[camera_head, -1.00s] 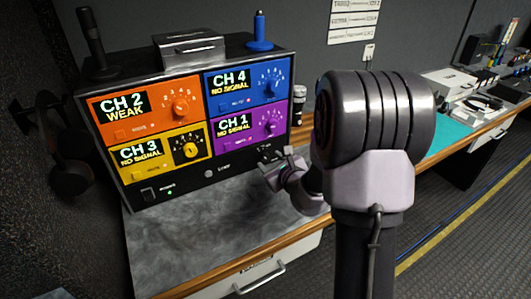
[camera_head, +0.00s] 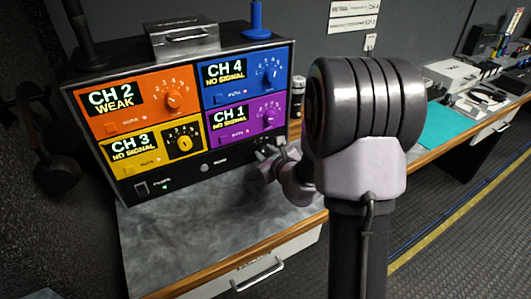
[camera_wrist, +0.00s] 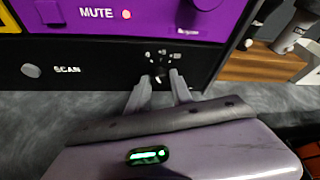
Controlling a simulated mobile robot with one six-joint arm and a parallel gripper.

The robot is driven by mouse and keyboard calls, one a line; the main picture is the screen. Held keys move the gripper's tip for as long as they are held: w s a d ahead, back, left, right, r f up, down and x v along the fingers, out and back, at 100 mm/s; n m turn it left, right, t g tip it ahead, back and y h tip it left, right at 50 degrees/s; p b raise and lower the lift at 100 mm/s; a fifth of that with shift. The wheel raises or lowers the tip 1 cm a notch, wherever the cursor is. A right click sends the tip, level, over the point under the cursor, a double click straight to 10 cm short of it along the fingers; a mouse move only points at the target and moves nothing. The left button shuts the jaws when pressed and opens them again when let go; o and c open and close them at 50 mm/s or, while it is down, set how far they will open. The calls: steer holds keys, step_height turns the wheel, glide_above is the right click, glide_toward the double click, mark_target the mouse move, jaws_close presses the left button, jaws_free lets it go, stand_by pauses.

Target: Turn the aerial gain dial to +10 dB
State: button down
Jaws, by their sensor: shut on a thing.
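A small dark dial (camera_wrist: 160,76) with white marks around it sits on the black lower strip of the receiver box (camera_wrist: 100,66), at its right end. It is the likely aerial gain dial, but its lettering is too small to read. In the wrist view my gripper (camera_wrist: 159,82) points at it, with one finger on each side, shut on the dial. The dial's pointer and setting cannot be made out. In the head view my gripper (camera_head: 274,154) is at the lower right corner of the receiver box (camera_head: 205,168), largely covering the dial there.
The box has orange, blue, yellow and purple channel panels with larger knobs; CH 2 reads WEAK, the others NO SIGNAL. A SCAN button (camera_wrist: 31,71) is left of the dial. A dark cylinder (camera_head: 297,97) stands right of the box. The grey bench top (camera_head: 180,220) in front is clear.

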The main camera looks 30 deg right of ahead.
steer(key=shift+r+p, duration=0.1)
steer(key=shift+p, duration=0.3)
steer(key=m+y+p, duration=0.1)
steer(key=p, duration=0.2)
steer(key=shift+d+r, duration=0.15)
steer(key=m+y+p, duration=0.1)
steer(key=m+p, duration=0.1)
steer(key=p, duration=0.1)
steer(key=shift+d+y, duration=0.1)
steer(key=shift+y, duration=0.2)
steer(key=m+y+p, duration=0.1)
steer(key=m+p, duration=0.1)
steer(key=p, duration=0.1)
steer(key=shift+d+m, duration=0.1)
steer(key=shift+m, duration=0.2)
steer(key=shift+f+m+y+p, duration=0.3)
steer(key=shift+m+y+p, duration=0.7)
steer(key=shift+m, duration=0.1)
steer(key=c, duration=1.1)
jaws_free()
